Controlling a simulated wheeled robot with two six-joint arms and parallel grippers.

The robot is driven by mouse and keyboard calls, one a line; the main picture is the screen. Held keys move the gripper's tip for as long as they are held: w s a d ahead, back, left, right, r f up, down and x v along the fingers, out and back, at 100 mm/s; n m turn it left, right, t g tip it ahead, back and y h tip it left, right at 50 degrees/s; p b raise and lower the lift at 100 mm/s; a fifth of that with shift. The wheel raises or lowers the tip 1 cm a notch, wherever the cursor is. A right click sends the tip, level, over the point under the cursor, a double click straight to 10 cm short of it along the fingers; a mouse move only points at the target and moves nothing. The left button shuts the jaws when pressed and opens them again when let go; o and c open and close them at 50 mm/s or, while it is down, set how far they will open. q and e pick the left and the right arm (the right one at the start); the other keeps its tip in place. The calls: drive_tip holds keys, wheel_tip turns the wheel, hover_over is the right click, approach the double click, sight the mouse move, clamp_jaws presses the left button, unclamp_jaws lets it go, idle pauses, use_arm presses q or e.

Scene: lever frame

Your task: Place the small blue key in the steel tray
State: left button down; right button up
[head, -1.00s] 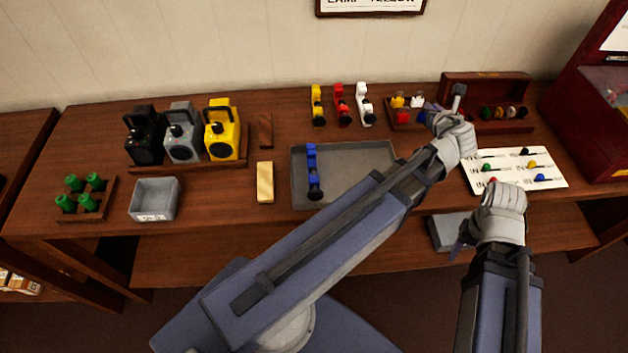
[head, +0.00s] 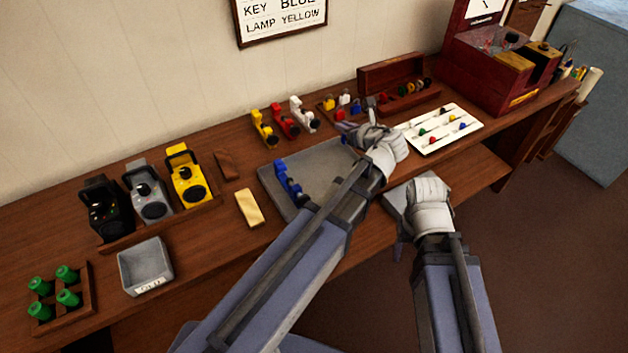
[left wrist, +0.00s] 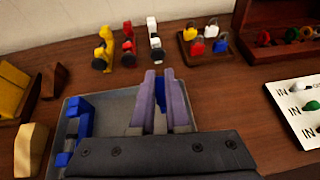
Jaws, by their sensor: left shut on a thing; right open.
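My left gripper (head: 356,130) is at the back right of the steel tray (head: 268,187), and its fingers (left wrist: 160,80) appear over the tray in the left wrist view. It is shut on a small blue thing (left wrist: 160,93), apparently the small blue key, mostly hidden between the fingers. The steel tray (left wrist: 112,101) holds a larger blue lever-shaped piece (head: 288,180) on its left side, also in the wrist view (left wrist: 76,125). My right gripper (head: 403,226) is open, low in front of the table edge; its fingers are hard to see.
Yellow, red and white lever pieces (head: 285,121) stand behind the tray. A small rack of coloured padlock-like pieces (head: 342,104) and a white card with coloured knobs (head: 440,128) are to the right. A wooden block (head: 248,207) lies left of the tray.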

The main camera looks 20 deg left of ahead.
use_arm(q)
drive_tip(key=shift+s+d+r+n+g+y, duration=0.1)
drive_tip(key=shift+s+n+g+y, duration=0.2)
drive_tip(key=shift+n+g, duration=0.2)
wheel_tip(320, 180, down, 10)
drive_tip(key=b, duration=1)
drive_tip(key=shift+f, duration=0.25)
drive_tip(key=c, duration=0.9)
unclamp_jaws()
drive_tip(key=shift+r, duration=0.1)
